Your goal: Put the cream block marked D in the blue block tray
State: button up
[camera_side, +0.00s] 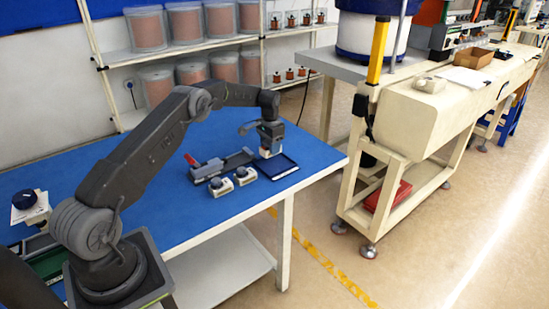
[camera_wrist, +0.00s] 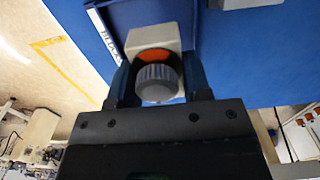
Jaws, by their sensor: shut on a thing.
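My gripper (camera_side: 269,143) is shut on a cream block (camera_side: 266,153) with its fingers pointing down over the blue tray. In the wrist view the held cream block (camera_wrist: 152,38) shows a grey ribbed knob and an orange patch between the fingers. No letter D is readable on it. The blue block tray (camera_side: 283,172) lies near the table's right edge; its labelled rim (camera_wrist: 107,38) shows beside the block in the wrist view. The block is at or just above the tray's back left part; I cannot tell whether it touches the floor.
Two other cream blocks with dark knobs, a left one (camera_side: 220,187) and a right one (camera_side: 245,176), stand left of the tray. The front of the blue table (camera_side: 200,222) is clear.

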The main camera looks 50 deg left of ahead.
aim_at(274, 165)
jog(key=shift+w+d+f, duration=0.45)
jog(key=shift+w+f, duration=0.1)
jog(key=shift+w, duration=0.1)
jog(key=shift+f, duration=1.85)
jog(key=shift+f, duration=0.15)
jog(key=o, duration=1)
jog(key=shift+o, duration=0.2)
